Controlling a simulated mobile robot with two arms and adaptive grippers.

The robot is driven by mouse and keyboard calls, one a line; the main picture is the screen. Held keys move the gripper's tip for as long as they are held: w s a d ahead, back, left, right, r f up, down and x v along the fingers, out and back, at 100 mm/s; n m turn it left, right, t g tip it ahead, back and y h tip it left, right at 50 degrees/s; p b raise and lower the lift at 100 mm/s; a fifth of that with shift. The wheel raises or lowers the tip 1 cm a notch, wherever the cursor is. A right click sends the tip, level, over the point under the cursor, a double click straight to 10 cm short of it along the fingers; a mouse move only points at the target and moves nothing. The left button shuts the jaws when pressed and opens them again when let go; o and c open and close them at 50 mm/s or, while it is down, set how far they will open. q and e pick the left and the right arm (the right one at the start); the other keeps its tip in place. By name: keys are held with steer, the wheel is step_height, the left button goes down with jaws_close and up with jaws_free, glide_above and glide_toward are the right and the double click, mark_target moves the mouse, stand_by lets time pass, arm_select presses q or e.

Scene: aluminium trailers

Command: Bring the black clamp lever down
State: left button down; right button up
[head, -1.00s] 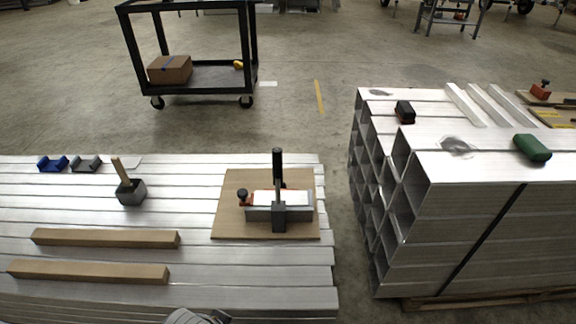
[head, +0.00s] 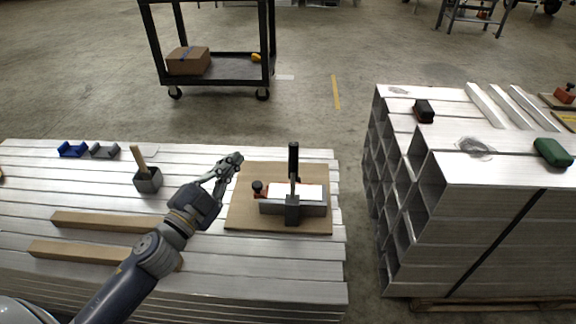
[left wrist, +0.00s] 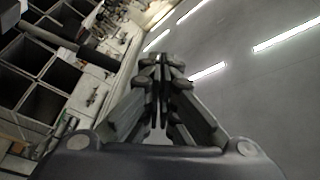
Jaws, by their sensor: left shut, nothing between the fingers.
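The black clamp lever (head: 293,162) stands upright on the clamp fixture (head: 292,207), which sits on a brown board (head: 243,216) on the metal table. A bright metal piece (head: 312,193) lies in the fixture, with a dark knob (head: 258,187) at its left. My left gripper (head: 236,158) is shut and empty above the board's upper left corner, left of the lever and apart from it. Its closed fingers also show in the left wrist view (left wrist: 160,75); the lever is not in that view. My right gripper is not in view.
Blue (head: 73,149) and grey (head: 104,151) blocks sit at the back left. A stack of square tubes (head: 470,230) stands right, beyond a gap. A black cart (head: 215,75) stands behind.

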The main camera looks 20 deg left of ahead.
mark_target(293, 167)
arm_select(q)
steer(key=s+d+f+m+g+h, duration=0.25)
steer(key=d+m+g+h, duration=0.25)
steer(key=m+g+h, duration=0.65)
steer(key=w+d+m+t+y+b, duration=0.1)
steer(key=w+d+m+t, duration=0.1)
steer(key=w+d, duration=0.4)
steer(key=w+t, duration=0.1)
steer(key=w, duration=0.2)
steer(key=shift+w+f+y, duration=0.25)
steer(key=shift+f+y, duration=0.1)
steer(key=shift+f, duration=0.05)
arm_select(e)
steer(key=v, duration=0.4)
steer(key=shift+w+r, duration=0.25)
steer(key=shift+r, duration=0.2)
